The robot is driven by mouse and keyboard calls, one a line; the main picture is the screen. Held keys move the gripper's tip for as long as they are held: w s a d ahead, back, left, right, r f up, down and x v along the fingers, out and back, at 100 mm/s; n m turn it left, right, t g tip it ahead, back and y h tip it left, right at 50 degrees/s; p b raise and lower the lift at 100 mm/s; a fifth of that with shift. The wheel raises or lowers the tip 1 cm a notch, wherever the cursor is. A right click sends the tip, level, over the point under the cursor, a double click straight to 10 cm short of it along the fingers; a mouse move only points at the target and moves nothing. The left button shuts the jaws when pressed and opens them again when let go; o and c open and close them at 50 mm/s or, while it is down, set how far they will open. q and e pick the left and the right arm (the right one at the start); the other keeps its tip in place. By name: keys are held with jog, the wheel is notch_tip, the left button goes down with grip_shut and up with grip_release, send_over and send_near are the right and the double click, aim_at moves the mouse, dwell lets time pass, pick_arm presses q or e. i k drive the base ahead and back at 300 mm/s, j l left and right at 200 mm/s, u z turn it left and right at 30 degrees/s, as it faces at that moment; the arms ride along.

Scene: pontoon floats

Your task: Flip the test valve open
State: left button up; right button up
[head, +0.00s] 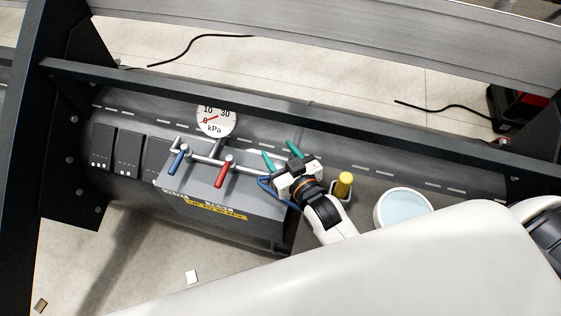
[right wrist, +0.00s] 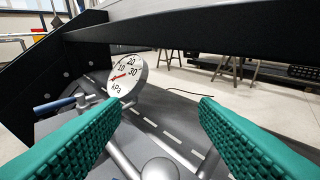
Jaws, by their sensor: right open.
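A grey valve box (head: 250,205) carries a silver pipe with a blue-handled lever (head: 176,162) and a red-handled lever (head: 222,174). The labels under them are too small to read, so I cannot tell which is the test valve. A white kPa gauge (head: 214,121) stands behind, its red needle near the low end; it also shows in the right wrist view (right wrist: 126,76), with the blue handle (right wrist: 54,104). My right gripper (head: 280,153) is open at the pipe's right end, its teal fingers apart. A silver pipe and rounded knob (right wrist: 160,169) show between them. My left gripper is not in view.
A blue hose (head: 266,183) lies by my right gripper. A yellow-topped cylinder (head: 344,183) and a white bowl (head: 404,206) stand to the right. Dark dotted blocks (head: 128,150) are at left.

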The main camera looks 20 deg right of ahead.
aim_at(229, 159)
jog(key=k+j, duration=0.15)
jog(key=j, duration=0.15)
jog(key=k+j, duration=0.1)
jog(key=j, duration=0.25)
jog(key=k+j, duration=0.15)
jog(key=j, duration=0.15)
jog(key=k+j, duration=0.15)
jog(key=j, duration=0.15)
